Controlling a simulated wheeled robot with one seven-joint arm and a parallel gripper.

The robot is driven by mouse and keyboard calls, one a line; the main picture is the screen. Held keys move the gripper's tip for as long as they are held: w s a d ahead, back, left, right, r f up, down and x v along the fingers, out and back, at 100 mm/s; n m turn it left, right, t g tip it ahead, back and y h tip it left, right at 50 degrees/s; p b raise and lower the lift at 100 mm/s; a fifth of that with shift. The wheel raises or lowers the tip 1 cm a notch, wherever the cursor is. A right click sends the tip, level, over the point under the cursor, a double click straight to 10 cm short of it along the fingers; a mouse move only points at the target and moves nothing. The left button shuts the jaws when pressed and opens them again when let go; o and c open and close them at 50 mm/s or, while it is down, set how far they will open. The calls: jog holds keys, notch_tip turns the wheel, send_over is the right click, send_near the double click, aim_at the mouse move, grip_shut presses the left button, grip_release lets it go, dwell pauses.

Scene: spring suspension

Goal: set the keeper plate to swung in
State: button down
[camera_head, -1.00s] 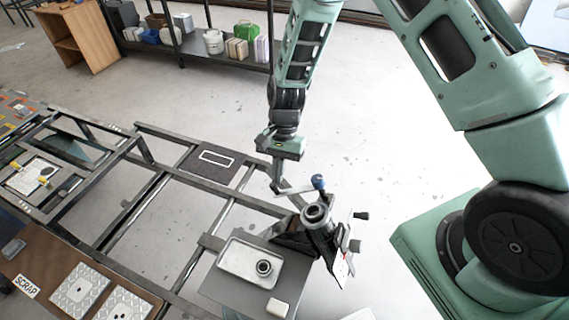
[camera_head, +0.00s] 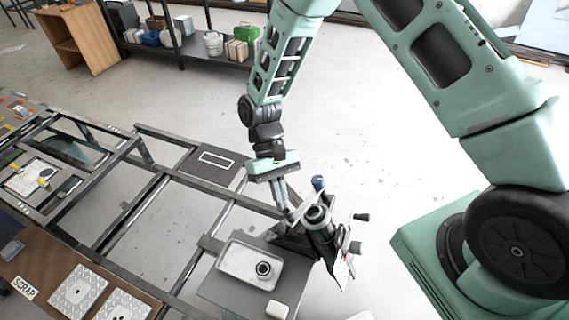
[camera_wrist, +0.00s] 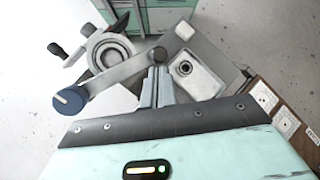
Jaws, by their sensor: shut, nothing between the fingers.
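The keeper plate (camera_wrist: 120,74) is a light grey bar, running in the wrist view from a blue-capped post (camera_wrist: 70,100) to a rounded end. In the head view the plate (camera_head: 308,205) slants from the blue cap (camera_head: 318,183) down to the left. It passes close beside the round cup (camera_head: 317,214); the cup's ring (camera_wrist: 110,50) shows past the plate in the wrist view. Whether the plate overlaps the ring's rim is unclear. My gripper (camera_wrist: 158,72) is shut and empty, fingertips at the plate's rounded end, seemingly touching its side. It also shows in the head view (camera_head: 290,216).
A grey tray (camera_head: 235,262) with a dark ring part stands on the bench just left of the cup's stand. Dark clamp handles (camera_head: 360,217) stick out on the stand's right. Metal frame rails (camera_head: 150,205) run to the left.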

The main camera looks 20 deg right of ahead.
jog(key=shift+s+d+r+n+g+h, duration=0.15)
jog(key=shift+s+r+n+h, duration=0.1)
jog(key=shift+s+n, duration=0.35)
jog(key=shift+s+d+r+n+g+h, duration=0.1)
jog(key=shift+s+d+n+g+h, duration=0.2)
jog(key=shift+n, duration=0.35)
jog(key=shift+s+d+r+n+g+h, duration=0.1)
jog(key=shift+s+r+n+h, duration=0.15)
jog(key=shift+s+n, duration=0.35)
jog(key=shift+w, duration=0.1)
jog(key=b+v, duration=0.4)
jog(key=v, duration=1.3)
jog(key=shift+a+r, duration=0.2)
jog(key=shift+r, duration=0.05)
jog(key=s+a+r+n+t, duration=0.1)
jog(key=s+a+r+t, duration=0.1)
jog(key=s, duration=0.4)
jog(key=s+a+r+t, duration=0.1)
jog(key=s+r+t, duration=0.15)
jog(key=s, duration=0.45)
jog(key=s+d+f+t+y, duration=0.1)
jog(key=s+t, duration=0.1)
jog(key=s, duration=0.3)
jog(key=s+d+t+b, duration=0.1)
jog(key=s+d+t, duration=0.1)
jog(key=s, duration=0.3)
jog(key=shift+f+n+t+y, duration=0.3)
jog(key=shift+f+n+y, duration=0.05)
jog(key=shift+y, duration=0.05)
